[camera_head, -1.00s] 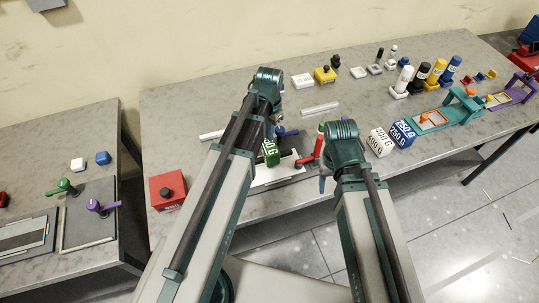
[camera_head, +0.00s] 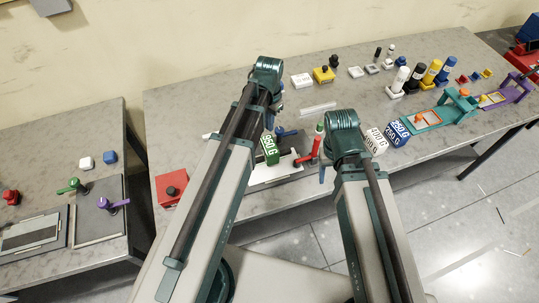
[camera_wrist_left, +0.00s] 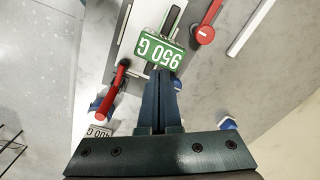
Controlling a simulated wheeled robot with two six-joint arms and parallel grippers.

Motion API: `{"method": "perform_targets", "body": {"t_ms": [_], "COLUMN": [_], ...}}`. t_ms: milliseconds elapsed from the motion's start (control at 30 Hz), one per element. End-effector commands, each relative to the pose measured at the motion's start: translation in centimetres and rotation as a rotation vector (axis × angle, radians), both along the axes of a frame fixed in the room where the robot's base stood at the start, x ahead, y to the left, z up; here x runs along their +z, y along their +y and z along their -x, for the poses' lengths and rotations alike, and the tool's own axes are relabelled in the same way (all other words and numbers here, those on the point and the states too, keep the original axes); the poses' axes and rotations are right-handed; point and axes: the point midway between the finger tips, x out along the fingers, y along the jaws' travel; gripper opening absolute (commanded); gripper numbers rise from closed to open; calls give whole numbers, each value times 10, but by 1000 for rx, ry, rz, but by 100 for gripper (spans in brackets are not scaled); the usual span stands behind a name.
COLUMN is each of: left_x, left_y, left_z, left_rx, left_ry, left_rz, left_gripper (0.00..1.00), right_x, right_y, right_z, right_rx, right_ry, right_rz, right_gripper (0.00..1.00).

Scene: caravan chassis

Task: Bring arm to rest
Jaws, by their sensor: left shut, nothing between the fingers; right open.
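My left gripper (camera_wrist_left: 163,78) is shut and empty in the left wrist view. Its fingertips overlap the lower edge of the green 950 G block (camera_wrist_left: 160,50) in that view; I cannot tell whether they touch. In the head view my left arm hides most of that gripper, and the green block (camera_head: 270,149) shows just right of the arm, on a white plate (camera_head: 283,172). My right arm hangs over the table's front edge. Only a bluish finger of my right gripper (camera_head: 322,172) shows, left of its wrist; the rest is hidden.
A red-handled lever (camera_head: 316,143) stands between my arms. White (camera_head: 375,140) and blue (camera_head: 397,133) weight blocks stand right of my right arm. A red box (camera_head: 171,188) with a knob is left of my left arm. The left table (camera_head: 60,155) holds coloured handles.

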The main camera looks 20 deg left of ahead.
Motion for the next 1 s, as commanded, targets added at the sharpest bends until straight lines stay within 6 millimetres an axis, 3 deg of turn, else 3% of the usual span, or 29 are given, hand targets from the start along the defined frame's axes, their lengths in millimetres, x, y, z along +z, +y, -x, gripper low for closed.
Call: {"method": "perform_targets", "body": {"t_ms": [467,567,800,1000], "left_x": [-7,-30,-90,-109], "left_y": [-5,-25,-83,-102], "left_z": [5,28,106,140], "left_rx": [2,12,75,114], "left_ry": [1,8,21,18], "left_rz": [-2,-15,-76,-107], "left_gripper": [0,0,0,0], "right_x": [-7,-29,-90,-110], "right_y": [0,0,0,0], "right_z": [0,0,0,0], "right_rx": [0,2,10,14], "right_ry": [0,0,0,1], "right_rz": [0,1,2,2], "right_gripper": [58,58,58,58]}}
